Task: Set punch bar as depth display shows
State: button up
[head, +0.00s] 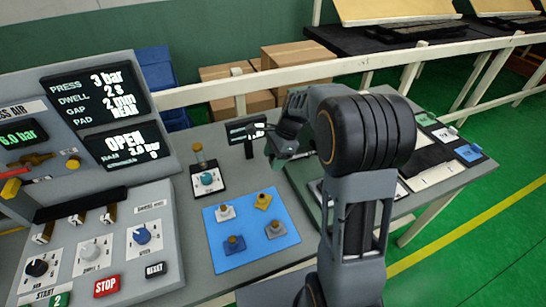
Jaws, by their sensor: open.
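My gripper (277,148) hangs over the back middle of the bench, right of a small dark display (246,129) on a stand. Its jaws are seen at an angle and appear empty. The small display's text is too small to read. A large upper display (95,90) reads PRESS 3 bar, DWELL 2 s, GAP 2 mm, PAD NEAR. The display below it (124,145) reads OPEN, with smaller lines under it. I cannot pick out the punch bar for certain; my arm hides part of the bench behind the gripper.
The sloped panel has a black knob (37,268), a blue knob (142,235), levers and a red STOP button (106,285). A rail (290,76) runs behind.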

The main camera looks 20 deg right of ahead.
jog(key=shift+o, duration=0.3)
jog(key=shift+r, duration=0.15)
jog(key=shift+d+r, duration=0.15)
jog(key=shift+r, duration=0.15)
jog(key=v, duration=1.3)
